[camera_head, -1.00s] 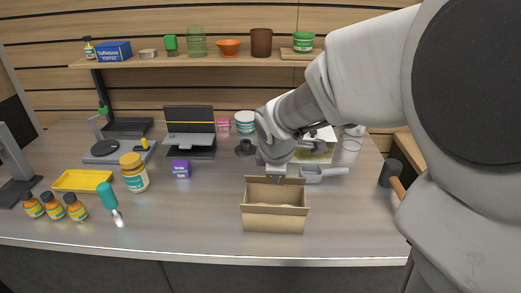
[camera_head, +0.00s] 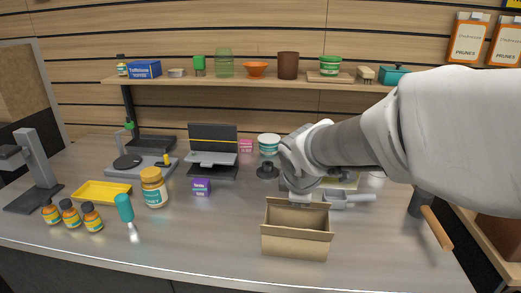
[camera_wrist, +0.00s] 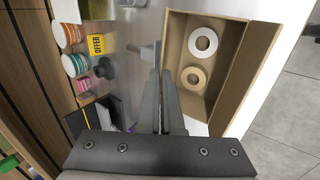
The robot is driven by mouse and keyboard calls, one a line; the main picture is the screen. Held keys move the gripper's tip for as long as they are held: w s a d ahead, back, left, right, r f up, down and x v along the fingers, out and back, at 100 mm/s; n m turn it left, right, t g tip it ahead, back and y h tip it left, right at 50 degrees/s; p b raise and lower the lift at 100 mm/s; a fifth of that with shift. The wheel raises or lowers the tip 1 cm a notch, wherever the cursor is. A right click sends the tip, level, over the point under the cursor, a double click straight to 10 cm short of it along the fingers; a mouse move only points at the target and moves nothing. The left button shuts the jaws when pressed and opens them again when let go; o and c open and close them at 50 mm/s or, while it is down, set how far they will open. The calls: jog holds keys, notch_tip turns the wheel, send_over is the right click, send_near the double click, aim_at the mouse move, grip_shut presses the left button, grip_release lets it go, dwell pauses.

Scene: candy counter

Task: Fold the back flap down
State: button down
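The open cardboard box (camera_head: 295,247) stands near the front edge of the counter, and its front flap hangs outward. The wrist view shows the box (camera_wrist: 235,72) at the right, with two ring-shaped items (camera_wrist: 203,41) inside. The back flap (camera_head: 277,203) is along the far rim, partly hidden behind my gripper, so its exact angle is unclear. My gripper (camera_head: 301,199) is at that far rim, pointing down. In the wrist view its fingers (camera_wrist: 160,73) are close together beside the box's back edge, with nothing visible between them. Whether they touch the flap is unclear.
A grey scoop (camera_head: 350,198) lies right of the box's back. The counter directly left of the box is clear.

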jog(key=shift+f+b, duration=0.25)
jog(key=shift+b, duration=0.6)
jog(key=t+b, duration=0.1)
jog(key=b, duration=0.5)
jog(key=shift+s+a+f+t, duration=0.1)
jog(key=shift+s+f+t, duration=0.1)
jog(key=shift+s+t, duration=0.2)
jog(key=shift+s+r+h+b, duration=0.15)
jog(key=shift+h+b, duration=0.15)
jog(key=shift+b, duration=0.35)
jog(key=shift+f+t+b, duration=0.3)
jog(key=shift+t+b, duration=0.2)
jog(key=shift+b, duration=0.95)
jog(key=b, duration=0.2)
jog(key=t+b, duration=0.1)
jog(key=b, duration=0.2)
jog(key=shift+s+a+f, duration=0.1)
jog(key=shift+s+f, duration=0.1)
jog(key=shift+s, duration=0.1)
jog(key=shift+s+r+t+h+b, duration=0.15)
jog(key=shift+t+h+b, duration=0.15)
jog(key=shift+b, duration=0.25)
